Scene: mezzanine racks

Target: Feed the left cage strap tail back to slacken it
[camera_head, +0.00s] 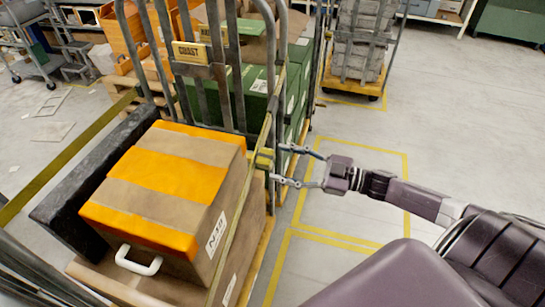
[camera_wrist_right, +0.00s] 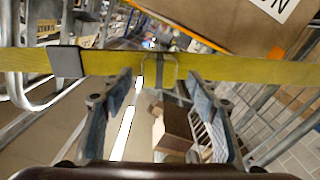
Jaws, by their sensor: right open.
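The left cage (camera_head: 225,90) is a grey metal frame around stacked boxes. A yellow strap (camera_head: 240,220) runs along its side; in the right wrist view the strap (camera_wrist_right: 110,62) crosses level from edge to edge. A yellow-framed buckle (camera_head: 264,159) sits on the strap near the cage's corner post, and it also shows in the right wrist view (camera_wrist_right: 175,72). My right gripper (camera_head: 279,165) is open, its two fingers spread on either side of the buckle's height. I cannot tell whether they touch the strap. My left gripper is out of view.
A brown box with orange bands (camera_head: 165,185) and a black case (camera_head: 95,180) fill the cage. Green crates (camera_head: 255,90) stand behind it. Another loaded trolley (camera_head: 358,50) stands farther back. The floor to the right is clear, with yellow lines (camera_head: 408,190).

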